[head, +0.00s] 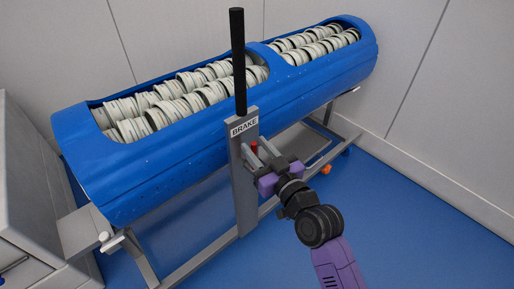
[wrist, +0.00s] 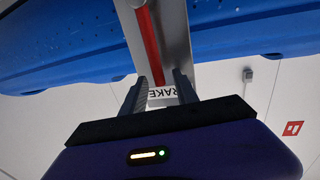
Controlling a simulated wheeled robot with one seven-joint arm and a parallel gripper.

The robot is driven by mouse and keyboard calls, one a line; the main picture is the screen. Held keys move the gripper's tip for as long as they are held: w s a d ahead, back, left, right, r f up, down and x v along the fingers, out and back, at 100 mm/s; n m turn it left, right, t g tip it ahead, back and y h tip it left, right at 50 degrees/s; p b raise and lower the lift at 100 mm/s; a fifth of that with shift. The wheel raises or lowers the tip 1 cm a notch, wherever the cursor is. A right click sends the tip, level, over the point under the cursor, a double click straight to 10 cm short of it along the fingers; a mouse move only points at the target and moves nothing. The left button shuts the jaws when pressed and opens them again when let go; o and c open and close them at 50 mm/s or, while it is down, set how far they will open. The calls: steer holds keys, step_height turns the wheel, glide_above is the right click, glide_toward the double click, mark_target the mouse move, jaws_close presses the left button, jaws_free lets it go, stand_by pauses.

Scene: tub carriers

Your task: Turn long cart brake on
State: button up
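The long cart carries a blue tub (head: 190,140) on a grey frame. A grey upright post (head: 243,190) at its near side has a white BRAKE label (head: 244,126) and a tall black bar (head: 238,60) rising above it. A small red part (head: 254,147) shows just below the label, beside my gripper (head: 264,152). In the wrist view, a red strip (wrist: 149,45) runs along the grey post, and the label (wrist: 163,94) shows upside down between the fingers. My gripper (wrist: 159,82) is open, its fingers apart on either side of the red strip's end. Contact cannot be told.
Rows of white cylindrical pieces (head: 190,95) fill the tub's two openings. A grey cabinet (head: 35,185) stands at the left. Light walls (head: 440,90) close off the back and right. Blue floor (head: 420,240) is clear at the right. A small orange part (head: 326,170) sits low by the frame.

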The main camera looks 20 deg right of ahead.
jaws_close()
stand_by(1.4)
